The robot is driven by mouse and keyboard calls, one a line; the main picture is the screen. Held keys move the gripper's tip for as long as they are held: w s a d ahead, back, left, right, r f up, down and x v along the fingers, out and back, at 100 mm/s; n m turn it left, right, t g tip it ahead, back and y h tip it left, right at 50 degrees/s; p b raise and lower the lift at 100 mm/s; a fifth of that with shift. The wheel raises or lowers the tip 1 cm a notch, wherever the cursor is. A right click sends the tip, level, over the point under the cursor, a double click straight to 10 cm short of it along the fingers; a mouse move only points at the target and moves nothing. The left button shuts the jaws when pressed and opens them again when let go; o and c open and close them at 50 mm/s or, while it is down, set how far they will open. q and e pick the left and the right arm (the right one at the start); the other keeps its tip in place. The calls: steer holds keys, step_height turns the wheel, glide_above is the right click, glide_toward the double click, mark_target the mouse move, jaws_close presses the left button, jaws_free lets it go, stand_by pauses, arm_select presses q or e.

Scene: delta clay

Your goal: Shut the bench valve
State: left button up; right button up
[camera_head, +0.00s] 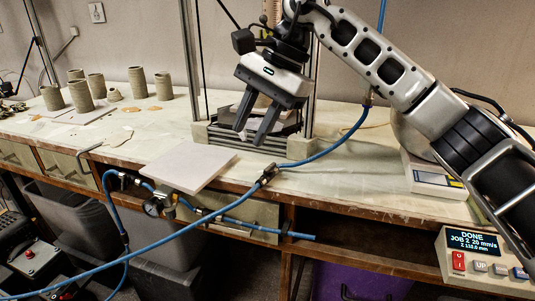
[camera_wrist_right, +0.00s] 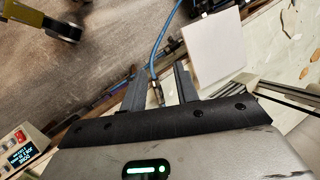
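The bench valve (camera_head: 267,175) is a small dark inline fitting on the blue hose, near the front edge of the bench. The way its handle points is too small to tell. My right gripper (camera_head: 248,136) hangs above and behind it in the head view, with its two dark fingers apart and nothing between them. In the right wrist view my right gripper (camera_wrist_right: 159,72) is also open, and the valve (camera_wrist_right: 157,94) shows in the gap between the fingers, apparently apart from them. My left gripper is not in view.
A pale square board (camera_head: 188,166) lies left of the valve. The clay printer frame (camera_head: 198,128) stands behind. A control box (camera_head: 484,262) reading DONE is at right. Several clay cups (camera_head: 80,96) stand at left.

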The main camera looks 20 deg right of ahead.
steer(key=w+d+r+t+h, duration=0.1)
steer(key=w+d+r+h, duration=0.15)
steer(key=d+r, duration=0.35)
steer(key=b, duration=0.1)
glide_toward(270, 166)
steer(key=shift+h, duration=0.45)
steer(key=f, duration=0.2)
steer(key=a+f, duration=0.1)
steer(key=f, duration=0.2)
steer(key=w+f, duration=0.1)
steer(key=f, duration=0.1)
steer(key=shift+a+f, duration=0.35)
steer(key=shift+a, duration=0.05)
jaws_close()
